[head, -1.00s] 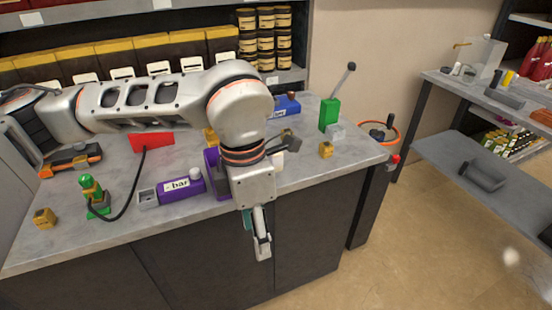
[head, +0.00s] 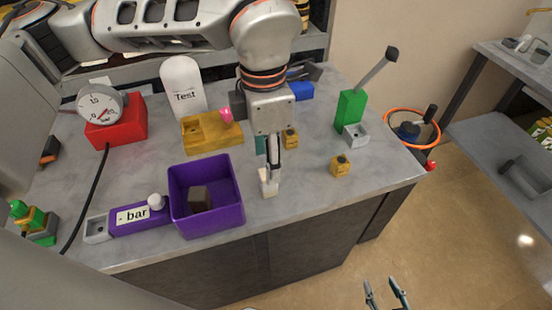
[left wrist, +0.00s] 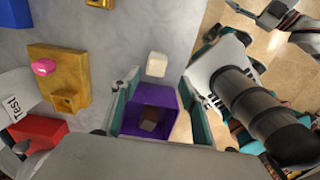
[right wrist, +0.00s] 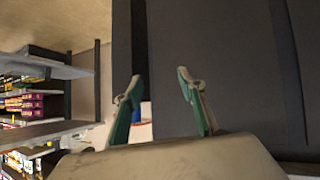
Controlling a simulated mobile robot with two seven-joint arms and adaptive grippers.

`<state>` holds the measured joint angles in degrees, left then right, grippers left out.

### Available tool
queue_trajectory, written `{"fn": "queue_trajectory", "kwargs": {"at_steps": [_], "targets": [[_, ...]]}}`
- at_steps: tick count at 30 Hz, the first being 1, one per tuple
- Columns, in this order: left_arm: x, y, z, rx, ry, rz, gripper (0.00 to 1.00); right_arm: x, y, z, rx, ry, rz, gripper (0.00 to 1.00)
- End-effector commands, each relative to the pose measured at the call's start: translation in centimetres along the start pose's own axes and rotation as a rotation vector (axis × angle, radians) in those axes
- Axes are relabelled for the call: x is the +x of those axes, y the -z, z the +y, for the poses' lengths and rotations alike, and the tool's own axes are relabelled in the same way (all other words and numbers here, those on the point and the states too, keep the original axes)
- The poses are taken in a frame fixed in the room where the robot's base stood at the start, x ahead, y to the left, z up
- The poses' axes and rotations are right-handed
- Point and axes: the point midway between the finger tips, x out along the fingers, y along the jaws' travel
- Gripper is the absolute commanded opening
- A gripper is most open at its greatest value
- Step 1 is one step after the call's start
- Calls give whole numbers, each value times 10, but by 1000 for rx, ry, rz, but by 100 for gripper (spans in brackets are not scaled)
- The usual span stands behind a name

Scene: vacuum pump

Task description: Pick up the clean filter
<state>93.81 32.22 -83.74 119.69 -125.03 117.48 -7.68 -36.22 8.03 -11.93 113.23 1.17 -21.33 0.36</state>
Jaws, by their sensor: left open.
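The clean filter, a small white block (head: 268,187), stands on the grey worktop to the right of the purple bin, near the front edge. In the left wrist view the white block (left wrist: 157,65) lies just beyond and between my left fingertips, apart from both. My left gripper (head: 274,160) points down right above the block, open and empty; its near finger hides part of the block. It also shows open in the left wrist view (left wrist: 160,88). My right gripper (head: 385,292) is open and empty, low in front of the bench; in the right wrist view its fingers (right wrist: 160,88) are apart.
The purple bin (head: 224,220) holds a brownish block (head: 198,196). A yellow fixture (head: 205,137) with a pink knob, a red gauge box (head: 122,120) and a white "Test" piece (head: 185,92) stand behind. A green lever (head: 350,105) and yellow blocks (head: 341,168) stand right.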

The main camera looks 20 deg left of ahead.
Motion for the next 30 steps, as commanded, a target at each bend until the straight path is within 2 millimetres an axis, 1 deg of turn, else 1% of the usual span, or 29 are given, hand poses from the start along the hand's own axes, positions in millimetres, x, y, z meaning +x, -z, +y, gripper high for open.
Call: {"fn": "queue_trajectory", "kwargs": {"at_steps": [2, 10, 14, 18, 21, 24, 30], "targets": [[3, 0, 0, 1, 1, 1, 44, -1, -2, -1, 1, 2, -4, 40], [29, 0, 1, 0, 2, 1, 44, -6, -13, -6, 3, 9, -23, 40], [45, -1, 4, -1, 3, 3, 44, -6, -12, -6, 2, 8, -22, 40], [66, -2, 7, 0, 3, 2, 44, -4, -9, -5, 2, 7, -17, 40], [75, -2, 6, 0, 3, 2, 44, -4, -8, -4, 2, 6, -15, 40], [78, -2, 7, 0, 1, 1, 44, -3, -8, -4, 2, 6, -15, 40], [78, -2, 7, 0, 0, 0, 44, -3, -8, -4, 2, 5, -14, 40]]}}
